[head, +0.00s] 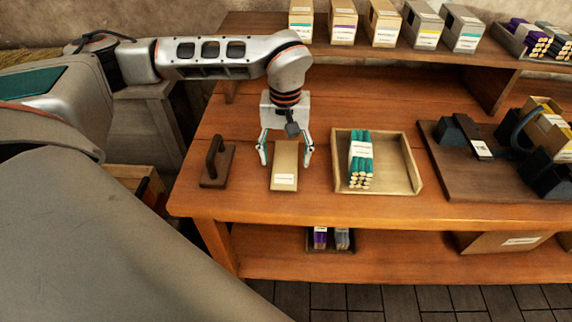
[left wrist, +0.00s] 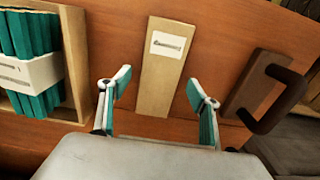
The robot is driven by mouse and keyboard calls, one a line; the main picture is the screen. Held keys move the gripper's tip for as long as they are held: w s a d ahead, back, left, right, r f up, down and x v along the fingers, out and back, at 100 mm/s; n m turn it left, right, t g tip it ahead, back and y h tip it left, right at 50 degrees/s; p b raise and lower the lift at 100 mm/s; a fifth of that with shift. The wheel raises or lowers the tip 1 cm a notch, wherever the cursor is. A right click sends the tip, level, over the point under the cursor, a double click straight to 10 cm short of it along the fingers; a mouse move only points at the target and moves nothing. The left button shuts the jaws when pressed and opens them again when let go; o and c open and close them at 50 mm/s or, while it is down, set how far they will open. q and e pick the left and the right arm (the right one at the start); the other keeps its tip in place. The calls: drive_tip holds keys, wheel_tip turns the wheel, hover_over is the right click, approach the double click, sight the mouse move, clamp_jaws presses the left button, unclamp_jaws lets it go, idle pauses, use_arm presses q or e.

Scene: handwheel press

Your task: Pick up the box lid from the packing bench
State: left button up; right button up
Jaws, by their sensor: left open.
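The box lid (head: 284,165) is a flat tan rectangle with a white label, lying on the wooden packing bench (head: 330,105). My left gripper (head: 285,158) is open above the lid, with one finger to each side of it. In the left wrist view the lid (left wrist: 163,75) runs between and beyond the two open fingertips (left wrist: 158,84), and nothing is held. I cannot tell how high the fingertips are above the bench. My right gripper does not show.
A dark block with a handle (head: 215,163) stands left of the lid. A wooden tray (head: 403,172) holding a teal bundle (head: 360,158) is on the right. Farther right is a dark press board (head: 455,180). Several boxes (head: 384,25) line the shelf behind.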

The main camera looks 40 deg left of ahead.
use_arm(q)
drive_tip(key=shift+f, duration=0.55)
drive_tip(key=c, duration=1.1)
drive_tip(key=shift+c, duration=0.2)
drive_tip(key=shift+r, duration=0.2)
